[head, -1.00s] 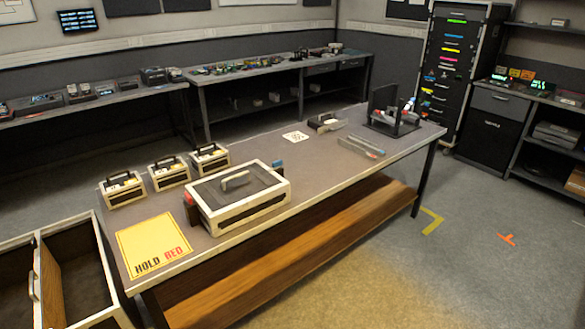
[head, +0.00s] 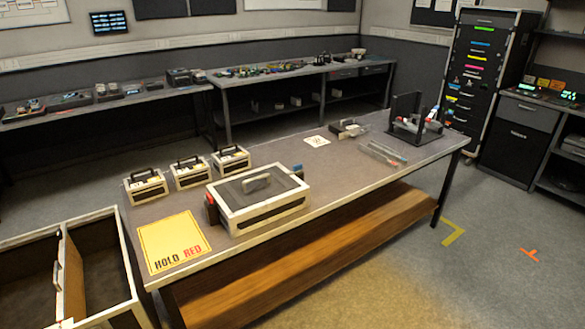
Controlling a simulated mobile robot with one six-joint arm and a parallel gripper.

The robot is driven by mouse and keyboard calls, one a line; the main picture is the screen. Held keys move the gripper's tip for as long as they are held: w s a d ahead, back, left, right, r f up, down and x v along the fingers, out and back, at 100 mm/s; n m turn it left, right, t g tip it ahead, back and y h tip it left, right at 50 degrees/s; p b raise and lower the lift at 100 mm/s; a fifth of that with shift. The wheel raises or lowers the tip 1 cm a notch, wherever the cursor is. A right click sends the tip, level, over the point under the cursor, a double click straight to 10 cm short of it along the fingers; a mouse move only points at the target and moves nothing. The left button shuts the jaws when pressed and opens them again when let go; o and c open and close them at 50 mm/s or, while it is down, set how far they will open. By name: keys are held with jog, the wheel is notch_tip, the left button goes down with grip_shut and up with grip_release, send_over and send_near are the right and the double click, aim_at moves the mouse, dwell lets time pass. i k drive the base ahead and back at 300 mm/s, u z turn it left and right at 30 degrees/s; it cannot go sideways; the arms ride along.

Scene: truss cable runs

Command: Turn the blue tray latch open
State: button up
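A white-edged case with a dark lid and a grey handle (head: 258,205) stands on the long grey table. The blue tray latch (head: 297,170) is a small blue piece at the case's right end, partly hidden behind it. Whether it is turned open or closed cannot be told at this size. A red piece (head: 211,208) sits at the case's left end. My gripper is not in view.
Three small handled cases (head: 190,172) stand along the table's back left. A black stand (head: 408,122) and clear rails (head: 383,152) are farther right. An open bin (head: 68,275) is left of the table.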

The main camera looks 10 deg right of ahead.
aim_at(296, 168)
jog(key=i, duration=0.85)
jog(key=z, duration=0.1)
jog(key=k, duration=0.5)
jog(key=u, duration=0.05)
